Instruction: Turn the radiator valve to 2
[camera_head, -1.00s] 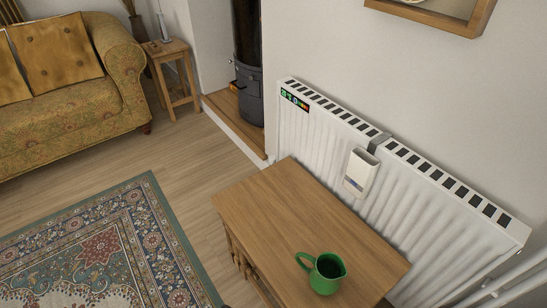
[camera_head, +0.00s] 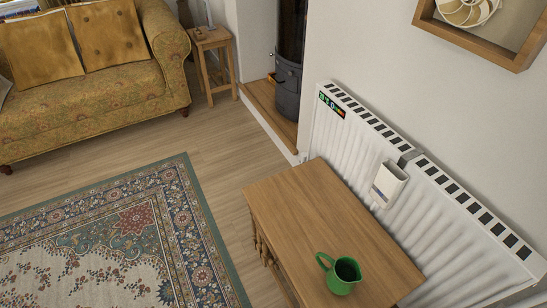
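A white panel radiator (camera_head: 335,139) is fixed along the wall on the right side of the head view. A small white box (camera_head: 388,184) hangs on its front near the middle, and a dark strip with coloured characters (camera_head: 332,105) is at its top left end. I cannot make out a radiator valve or its numbers. The lower part of the radiator is partly hidden behind the wooden table, and its right end runs to the picture edge. Neither of my grippers is in view.
A wooden table (camera_head: 325,220) stands close before the radiator, with a green jug (camera_head: 342,275) on it. A patterned rug (camera_head: 125,245) lies left. A sofa (camera_head: 95,95), a side table (camera_head: 211,45) and a dark stove (camera_head: 288,80) are behind. Bare floor lies between.

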